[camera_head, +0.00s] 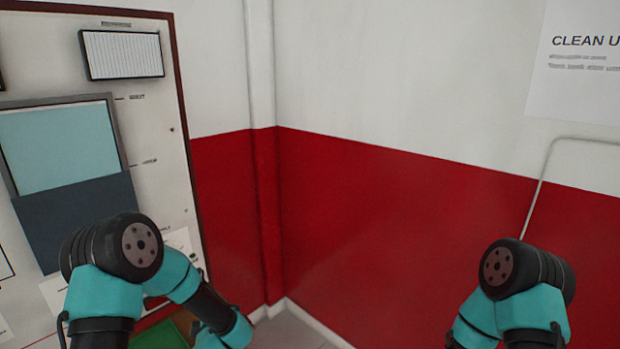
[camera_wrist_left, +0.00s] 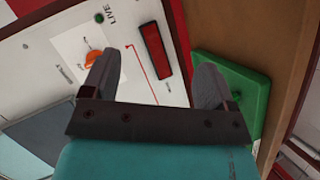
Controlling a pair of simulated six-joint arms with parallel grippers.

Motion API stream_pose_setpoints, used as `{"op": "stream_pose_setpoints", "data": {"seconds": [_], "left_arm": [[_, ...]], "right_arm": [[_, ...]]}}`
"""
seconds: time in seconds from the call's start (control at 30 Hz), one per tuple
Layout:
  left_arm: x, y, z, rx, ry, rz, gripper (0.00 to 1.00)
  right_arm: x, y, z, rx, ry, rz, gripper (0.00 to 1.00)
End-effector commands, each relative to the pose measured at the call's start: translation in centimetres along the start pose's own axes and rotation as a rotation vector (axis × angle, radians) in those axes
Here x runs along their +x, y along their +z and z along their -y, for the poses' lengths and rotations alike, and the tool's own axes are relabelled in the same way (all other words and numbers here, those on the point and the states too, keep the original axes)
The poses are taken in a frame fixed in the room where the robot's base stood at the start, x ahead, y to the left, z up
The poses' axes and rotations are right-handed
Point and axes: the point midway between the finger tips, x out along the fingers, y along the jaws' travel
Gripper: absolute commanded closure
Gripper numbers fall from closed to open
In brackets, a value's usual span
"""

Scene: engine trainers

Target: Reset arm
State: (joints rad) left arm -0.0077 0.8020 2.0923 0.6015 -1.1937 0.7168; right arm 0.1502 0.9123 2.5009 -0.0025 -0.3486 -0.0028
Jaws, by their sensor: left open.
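My left gripper (camera_wrist_left: 155,75) shows in the left wrist view with its two dark fingers spread wide apart and nothing held between them. It faces a white panel (camera_wrist_left: 135,62) with an orange knob (camera_wrist_left: 93,58) close by the left finger. A dark red rectangular part (camera_wrist_left: 153,50) shows between and beyond the fingers. In the head view my left arm reaches down in front of the panel (camera_head: 150,110), and its gripper is out of sight. My right arm enters at the lower right, in front of the red wall, and its gripper is outside the picture.
A green block (camera_wrist_left: 235,85) lies by the right finger in the left wrist view. A green lamp (camera_wrist_left: 99,18) marked LIVE is on the panel. The head view shows a teal screen (camera_head: 60,145), a red and white wall (camera_head: 380,220) and a poster (camera_head: 580,65).

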Motion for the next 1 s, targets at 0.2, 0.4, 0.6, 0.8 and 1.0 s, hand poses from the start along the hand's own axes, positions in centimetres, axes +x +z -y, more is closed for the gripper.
{"op": "stream_pose_setpoints", "data": {"seconds": [0.2,0.4,0.6,0.8,1.0], "left_arm": [[-4.6,4.8,11.3,0.452,-0.201,0.48,0.2],[-12.3,6.7,20.0,0.795,-0.291,0.943,0.2],[-19.1,6.4,24.9,1.002,-0.294,1.297,0.2],[-20.8,6.2,25.9,1.049,-0.284,1.386,0.2],[-20.7,6.2,25.8,1.047,-0.285,1.382,0.2]], "right_arm": [[0.0,0.0,0.0,0.0,0.0,0.0,0.57],[0.0,0.0,0.0,0.0,0.0,0.0,0.57],[0.0,0.0,0.0,0.0,0.0,0.0,0.57],[0.0,0.0,0.0,0.0,0.0,0.0,0.57],[0.0,0.0,0.0,0.0,0.0,0.0,0.57]]}}
